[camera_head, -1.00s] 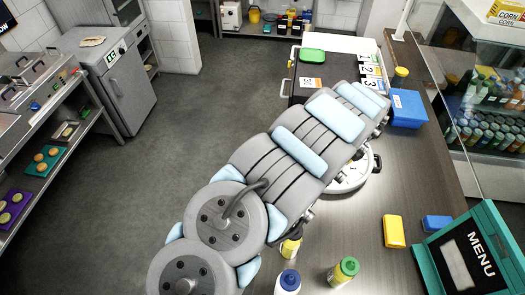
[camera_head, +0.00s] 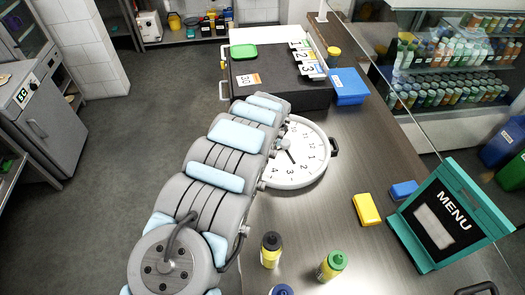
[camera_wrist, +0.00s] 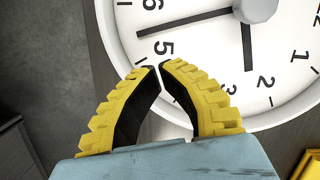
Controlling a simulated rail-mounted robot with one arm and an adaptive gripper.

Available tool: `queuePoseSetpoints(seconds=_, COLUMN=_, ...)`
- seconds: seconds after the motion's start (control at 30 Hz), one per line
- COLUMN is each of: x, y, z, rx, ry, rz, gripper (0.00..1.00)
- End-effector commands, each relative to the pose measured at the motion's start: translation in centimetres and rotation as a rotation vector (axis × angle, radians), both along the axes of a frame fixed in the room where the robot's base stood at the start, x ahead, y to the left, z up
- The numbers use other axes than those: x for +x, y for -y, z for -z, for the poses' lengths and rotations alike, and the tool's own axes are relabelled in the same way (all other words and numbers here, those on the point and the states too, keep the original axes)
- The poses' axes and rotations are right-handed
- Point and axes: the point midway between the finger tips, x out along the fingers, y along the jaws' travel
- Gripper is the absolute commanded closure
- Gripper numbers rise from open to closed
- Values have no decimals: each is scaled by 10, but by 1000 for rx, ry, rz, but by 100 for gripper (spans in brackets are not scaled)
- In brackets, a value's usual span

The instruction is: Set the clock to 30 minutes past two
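The round white clock (camera_head: 312,165) lies face up on the counter, its left part covered by my arm in the head view. In the wrist view the clock face (camera_wrist: 215,40) shows a grey hub (camera_wrist: 257,8) at the top. The long hand (camera_wrist: 185,23) points left, between 5 and 6. The shorter hand (camera_wrist: 247,48) points down, between 2 and 3. My gripper (camera_wrist: 160,69) has yellow fingers with black pads. Its tips nearly meet below the 5, over the clock's rim, with nothing seen between them. The gripper is hidden in the head view.
A dark box (camera_head: 285,92) with number cards stands behind the clock, beside a blue box (camera_head: 348,86). A yellow block (camera_head: 366,209), a menu board (camera_head: 450,215) and bottles (camera_head: 331,266) stand nearer. A glass screen edges the counter's right. Bare counter lies right of the clock.

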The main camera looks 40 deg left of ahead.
Motion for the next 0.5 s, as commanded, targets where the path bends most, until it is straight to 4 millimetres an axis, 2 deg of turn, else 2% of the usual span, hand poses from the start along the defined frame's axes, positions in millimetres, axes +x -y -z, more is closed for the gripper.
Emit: queuePoseSetpoints(seconds=0.5, x=4, y=-8, z=37, rx=-2, ry=3, rz=-2, gripper=100)
